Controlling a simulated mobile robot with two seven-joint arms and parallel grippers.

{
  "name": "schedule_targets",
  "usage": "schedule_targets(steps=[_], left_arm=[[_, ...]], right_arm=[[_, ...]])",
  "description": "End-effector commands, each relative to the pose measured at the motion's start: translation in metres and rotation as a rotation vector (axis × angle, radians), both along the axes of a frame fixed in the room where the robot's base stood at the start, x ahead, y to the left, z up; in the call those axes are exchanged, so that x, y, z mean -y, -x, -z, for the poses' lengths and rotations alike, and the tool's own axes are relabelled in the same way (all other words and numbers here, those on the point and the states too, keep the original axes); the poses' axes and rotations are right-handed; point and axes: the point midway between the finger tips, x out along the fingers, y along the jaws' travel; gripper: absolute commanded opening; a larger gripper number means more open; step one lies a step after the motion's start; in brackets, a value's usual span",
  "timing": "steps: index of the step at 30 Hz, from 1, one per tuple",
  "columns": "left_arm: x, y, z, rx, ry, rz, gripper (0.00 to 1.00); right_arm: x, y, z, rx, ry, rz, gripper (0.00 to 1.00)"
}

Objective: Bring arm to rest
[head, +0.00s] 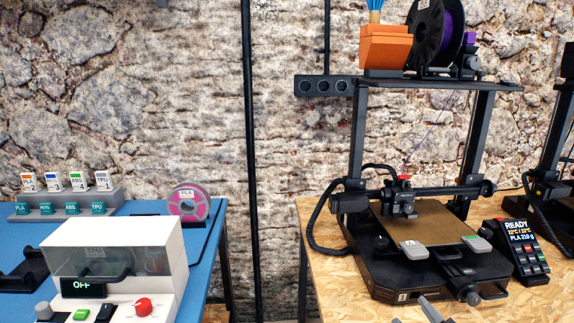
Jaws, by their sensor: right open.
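My right gripper (413,309) shows only at the bottom edge of the head view, in front of the 3D printer (420,268). Its grey fingertips are apart with nothing seen between them. The rest of the gripper and its arm are cut off by the frame. My left gripper and arm are not in view.
The printer stands on a chipboard table (334,292), with a control panel reading READY (522,250) at its right. A blue table (208,256) at left holds a white box marked OFF (150,245), a pink spool (188,203) and a tag rack (70,203). A gap separates the tables.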

Motion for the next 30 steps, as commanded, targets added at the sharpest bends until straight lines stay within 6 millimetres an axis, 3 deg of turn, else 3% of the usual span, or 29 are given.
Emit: schedule_targets(steps=[1, 3, 6, 12, 19, 30], left_arm=[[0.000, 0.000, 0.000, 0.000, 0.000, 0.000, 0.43], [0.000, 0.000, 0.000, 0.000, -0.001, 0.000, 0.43], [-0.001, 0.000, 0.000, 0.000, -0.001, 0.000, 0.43], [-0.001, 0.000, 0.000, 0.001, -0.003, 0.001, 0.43], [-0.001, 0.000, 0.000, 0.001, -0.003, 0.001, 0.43], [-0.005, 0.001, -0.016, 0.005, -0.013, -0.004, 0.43]], right_arm=[[0.007, 0.018, 0.027, -0.132, -0.084, 0.058, 0.45], [0.013, 0.041, 0.057, -0.286, -0.173, 0.126, 0.45], [0.016, 0.072, 0.087, -0.465, -0.269, 0.199, 0.45], [0.015, 0.130, 0.125, -0.740, -0.397, 0.306, 0.45], [0.006, 0.194, 0.148, -1.007, -0.500, 0.402, 0.45], [-0.002, 0.153, 0.161, -0.828, -0.541, 0.312, 0.45]])
